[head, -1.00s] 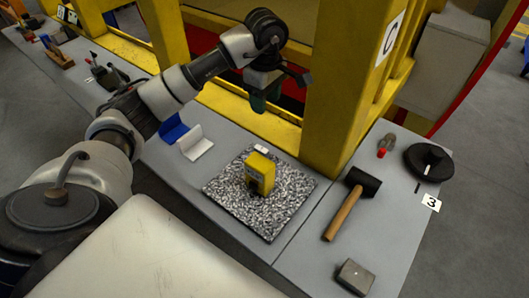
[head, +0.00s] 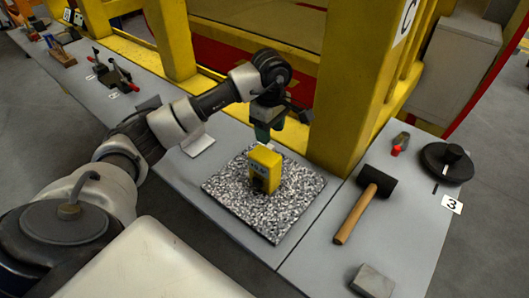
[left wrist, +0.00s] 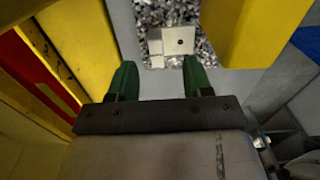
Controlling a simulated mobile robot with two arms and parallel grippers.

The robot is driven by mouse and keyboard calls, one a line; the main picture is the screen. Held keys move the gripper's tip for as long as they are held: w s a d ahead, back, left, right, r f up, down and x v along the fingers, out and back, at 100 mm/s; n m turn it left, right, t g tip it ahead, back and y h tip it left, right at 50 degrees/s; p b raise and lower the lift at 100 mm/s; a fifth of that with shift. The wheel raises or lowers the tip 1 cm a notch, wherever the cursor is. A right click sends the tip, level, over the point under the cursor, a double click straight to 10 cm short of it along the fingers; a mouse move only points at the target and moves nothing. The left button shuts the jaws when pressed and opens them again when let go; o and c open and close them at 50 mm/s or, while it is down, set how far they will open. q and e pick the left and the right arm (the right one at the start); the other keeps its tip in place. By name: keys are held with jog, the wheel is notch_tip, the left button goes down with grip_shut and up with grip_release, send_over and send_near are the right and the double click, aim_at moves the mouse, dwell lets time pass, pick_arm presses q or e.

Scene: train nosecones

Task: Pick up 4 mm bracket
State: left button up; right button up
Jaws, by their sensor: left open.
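A small pale bracket (left wrist: 177,41) with a dark hole lies on a black-and-white speckled mat (head: 238,214). In the head view only a little of it (head: 269,147) shows behind the yellow block (head: 265,166). My left gripper (head: 264,132) is above the mat's far edge, just behind the yellow block, fingers pointing down. In the left wrist view its green fingertips (left wrist: 158,64) are open and empty, with the bracket just ahead, nearer the right finger. I cannot tell the height gap. My right gripper is not in view.
A yellow post (head: 345,110) stands right of my left gripper. A hammer (head: 360,205), a grey block (head: 372,281) and a black round part (head: 447,162) lie to the right. A white angled piece (head: 197,143) lies left of the mat, partly behind my arm.

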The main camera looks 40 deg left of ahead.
aim_at(270, 146)
pick_arm(q)
jog(key=shift+f, duration=0.85)
jog(key=shift+w+f+p, duration=0.15)
jog(key=shift+f+p, duration=0.35)
jog(key=shift+f, duration=0.85)
jog(key=shift+w+f+p, duration=0.15)
jog(key=shift+f+p, duration=0.35)
jog(key=shift+f, duration=0.85)
grip_shut()
jog(key=shift+r, duration=0.1)
